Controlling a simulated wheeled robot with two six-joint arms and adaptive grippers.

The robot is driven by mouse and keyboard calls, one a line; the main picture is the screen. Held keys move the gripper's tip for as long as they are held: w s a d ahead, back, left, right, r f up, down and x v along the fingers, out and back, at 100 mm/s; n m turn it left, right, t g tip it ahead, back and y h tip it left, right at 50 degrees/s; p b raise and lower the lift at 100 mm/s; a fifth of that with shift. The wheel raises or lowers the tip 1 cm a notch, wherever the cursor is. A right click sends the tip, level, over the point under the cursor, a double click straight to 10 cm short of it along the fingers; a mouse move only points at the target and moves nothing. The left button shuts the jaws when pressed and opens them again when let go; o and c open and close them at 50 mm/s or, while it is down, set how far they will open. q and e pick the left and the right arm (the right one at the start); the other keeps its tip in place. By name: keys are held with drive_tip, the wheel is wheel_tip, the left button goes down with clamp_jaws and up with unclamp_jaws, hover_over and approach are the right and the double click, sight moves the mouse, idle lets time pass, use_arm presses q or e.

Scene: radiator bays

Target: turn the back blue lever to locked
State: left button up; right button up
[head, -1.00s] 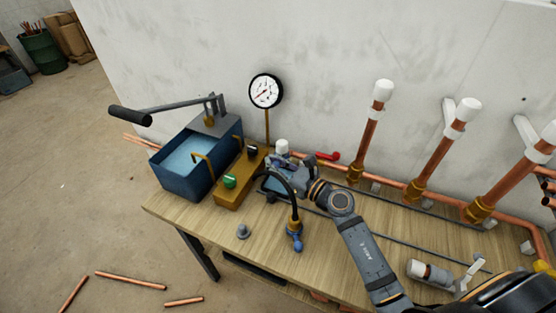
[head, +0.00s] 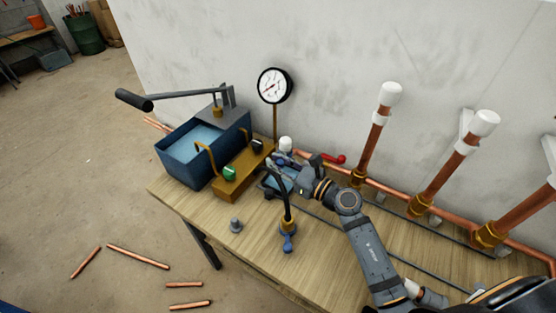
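My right gripper (head: 283,174) reaches over the bench from the lower right. Its fingers are at the back end of the brown-yellow pump block, just in front of the copper pipe. Something pale blue (head: 281,184) shows at the fingers; I cannot tell whether this is the back blue lever, and the gripper hides most of that spot. Whether the fingers are open or shut is too small to see. A second blue fitting (head: 288,243), at the front end of the black hose (head: 288,207), is in plain view and apart from the gripper. My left gripper is not in view.
A blue water tank (head: 187,167) with a long black-handled pump lever (head: 135,100) stands at left. A gauge (head: 274,86) rises behind. A red lever (head: 333,159) sits on the copper pipe. Upright pipes with white caps (head: 390,95) stand right.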

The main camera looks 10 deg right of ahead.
drive_tip(key=o, duration=0.3)
drive_tip(key=shift+a+r, duration=0.1)
drive_tip(key=shift+r, duration=0.05)
drive_tip(key=v, duration=0.7)
drive_tip(key=shift+s+d, duration=0.15)
drive_tip(key=shift+d, duration=0.05)
drive_tip(key=shift+c, duration=0.2)
